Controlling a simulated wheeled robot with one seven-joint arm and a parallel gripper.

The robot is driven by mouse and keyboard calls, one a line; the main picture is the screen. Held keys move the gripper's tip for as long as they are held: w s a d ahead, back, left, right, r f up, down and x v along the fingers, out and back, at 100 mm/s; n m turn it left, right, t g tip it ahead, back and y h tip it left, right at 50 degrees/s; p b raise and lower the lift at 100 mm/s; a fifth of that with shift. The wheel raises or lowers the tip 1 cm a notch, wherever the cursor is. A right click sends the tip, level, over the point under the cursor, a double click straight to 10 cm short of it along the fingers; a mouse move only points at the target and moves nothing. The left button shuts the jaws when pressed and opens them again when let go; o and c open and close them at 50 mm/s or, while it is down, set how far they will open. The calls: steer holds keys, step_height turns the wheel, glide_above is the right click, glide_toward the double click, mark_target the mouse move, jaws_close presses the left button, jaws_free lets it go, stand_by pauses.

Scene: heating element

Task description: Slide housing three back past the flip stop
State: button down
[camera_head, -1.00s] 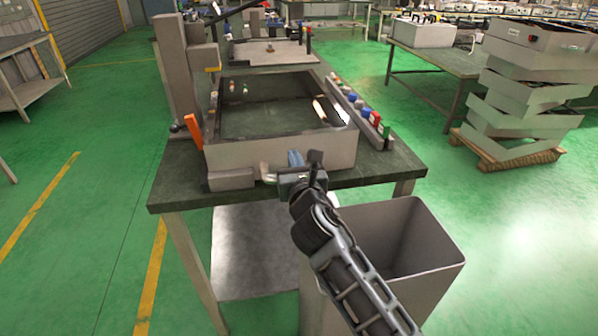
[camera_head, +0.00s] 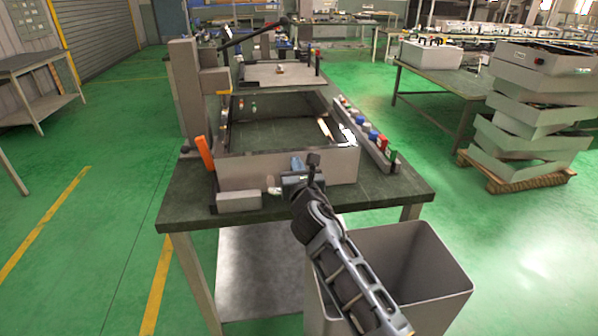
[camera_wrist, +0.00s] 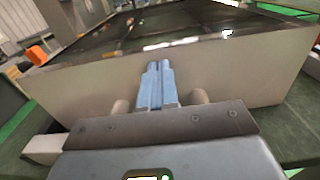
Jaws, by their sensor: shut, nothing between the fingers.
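The housing is a grey open-topped box (camera_head: 245,171) at the near end of the dark bench. Its front wall (camera_wrist: 225,75) fills much of the wrist view. My gripper (camera_head: 298,162) is in front of that wall, right of its middle in the head view. Its blue fingers (camera_wrist: 156,84) are shut together, empty, and point at the wall; I cannot tell whether they touch it. An orange upright lever (camera_head: 204,154), possibly the flip stop, stands at the housing's left front corner. It also shows in the wrist view (camera_wrist: 36,54).
A low grey block (camera_head: 239,201) lies at the bench's front left. A rail with coloured parts (camera_head: 370,135) runs along the right. A grey column (camera_head: 190,90) stands at the left. Another light housing (camera_head: 278,73) is behind. An open bin (camera_head: 400,260) stands below my arm.

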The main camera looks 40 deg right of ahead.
steer(key=b+x, duration=0.3)
steer(key=x, duration=1.3)
steer(key=shift+w+d+b, duration=0.1)
steer(key=shift+w+b, duration=0.05)
steer(key=shift+b, duration=0.25)
